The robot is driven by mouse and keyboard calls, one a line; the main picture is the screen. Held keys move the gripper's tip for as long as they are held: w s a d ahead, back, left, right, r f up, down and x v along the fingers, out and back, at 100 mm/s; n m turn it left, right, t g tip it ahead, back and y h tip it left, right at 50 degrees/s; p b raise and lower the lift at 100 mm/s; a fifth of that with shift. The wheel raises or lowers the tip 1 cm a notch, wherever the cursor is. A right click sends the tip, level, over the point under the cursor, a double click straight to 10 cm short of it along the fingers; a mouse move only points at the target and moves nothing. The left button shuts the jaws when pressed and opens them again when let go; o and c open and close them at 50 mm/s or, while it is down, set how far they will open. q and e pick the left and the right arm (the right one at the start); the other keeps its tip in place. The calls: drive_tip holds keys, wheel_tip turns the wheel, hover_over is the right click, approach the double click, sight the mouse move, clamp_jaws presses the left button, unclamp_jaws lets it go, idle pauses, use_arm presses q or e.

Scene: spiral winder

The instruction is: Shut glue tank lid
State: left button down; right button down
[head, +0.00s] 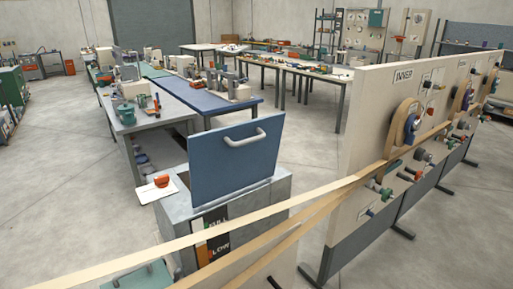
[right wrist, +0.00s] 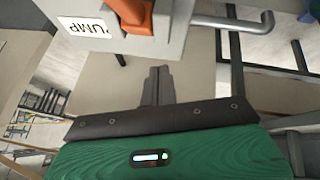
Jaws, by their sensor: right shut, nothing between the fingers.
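The glue tank (head: 275,195) is a grey box in the middle of the head view. Its blue lid (head: 230,165) stands up open, nearly upright, with a pale bar handle (head: 246,138) near its top edge. In the right wrist view my right gripper (right wrist: 158,72) has its dark fingers together and holds nothing. It points at a pale panel with a PUMP label (right wrist: 84,27) and an orange lever (right wrist: 132,14). Whether the fingers touch the panel I cannot tell. Neither gripper shows in the head view.
A white plate with an orange knob (head: 162,181) sits at the tank's left. Pale paper strips (head: 240,213) run across the front to the winder wall (head: 365,120) on the right. A blue bench (head: 205,97) stands behind. A grey bent rod (right wrist: 235,22) sticks out beside the PUMP panel.

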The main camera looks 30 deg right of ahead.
drive_tip(key=w+d+r+n+t, duration=0.45)
drive_tip(key=w+r, duration=0.45)
drive_tip(key=r, duration=0.5)
drive_tip(key=n+t+y+p, duration=0.2)
drive_tip(key=n+t+y, duration=0.2)
drive_tip(key=n+t, duration=0.7)
approach(251, 141)
drive_tip(key=p+x, duration=0.5)
drive_tip(key=shift+w+a, duration=0.15)
drive_tip(key=shift+w, duration=0.05)
drive_tip(key=shift+w+a+r+p, duration=0.1)
drive_tip(key=shift+w+p, duration=0.3)
drive_tip(key=shift+w, duration=0.3)
